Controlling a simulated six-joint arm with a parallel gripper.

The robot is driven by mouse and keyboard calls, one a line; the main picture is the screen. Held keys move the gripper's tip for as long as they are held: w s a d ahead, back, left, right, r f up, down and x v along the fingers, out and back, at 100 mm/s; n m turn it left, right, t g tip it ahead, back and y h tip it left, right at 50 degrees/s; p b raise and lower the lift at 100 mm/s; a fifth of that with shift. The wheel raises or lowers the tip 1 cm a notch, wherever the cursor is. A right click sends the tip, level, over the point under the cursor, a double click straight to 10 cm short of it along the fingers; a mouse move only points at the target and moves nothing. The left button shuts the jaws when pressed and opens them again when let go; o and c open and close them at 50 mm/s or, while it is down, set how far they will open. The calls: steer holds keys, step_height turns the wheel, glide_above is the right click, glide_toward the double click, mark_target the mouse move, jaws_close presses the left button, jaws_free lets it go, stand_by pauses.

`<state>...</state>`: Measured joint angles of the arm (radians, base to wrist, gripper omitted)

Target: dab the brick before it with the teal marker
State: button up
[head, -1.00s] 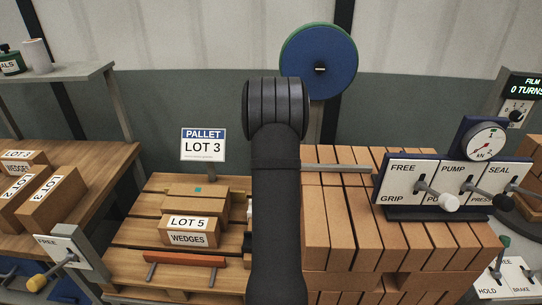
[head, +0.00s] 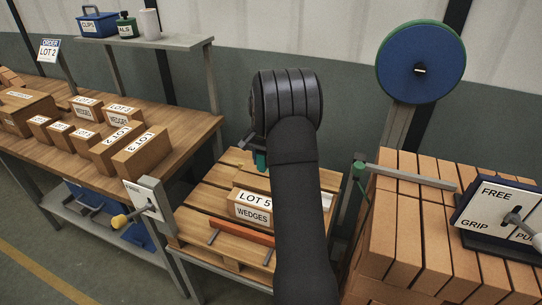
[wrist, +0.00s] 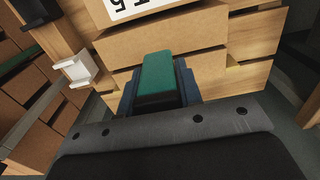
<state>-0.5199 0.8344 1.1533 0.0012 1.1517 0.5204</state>
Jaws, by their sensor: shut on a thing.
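My gripper (head: 261,148) is mostly hidden behind my own arm in the head view, over the far part of the pallet. In the wrist view its dark blue jaws (wrist: 158,88) are shut on the teal marker (wrist: 158,74). The marker also shows as a small teal patch (head: 261,160) in the head view. The LOT 5 WEDGES brick (head: 250,207) sits on the pallet, nearer the camera than the marker. In the wrist view a plain brown face (wrist: 160,42) lies just beyond the marker's tip; I cannot tell whether they touch.
The slatted pallet (head: 205,205) has an orange bar (head: 240,232) along its front. A lever panel (head: 150,203) stands at its left. A bench (head: 180,130) with several labelled bricks is further left. Stacked bricks (head: 410,230) and a lever board (head: 500,210) stand right.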

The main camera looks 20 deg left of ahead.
steer(key=shift+f, duration=2.55)
steer(key=shift+d+f, duration=0.1)
steer(key=shift+f, duration=0.5)
steer(key=shift+r, duration=0.1)
steer(key=shift+r, duration=3.45)
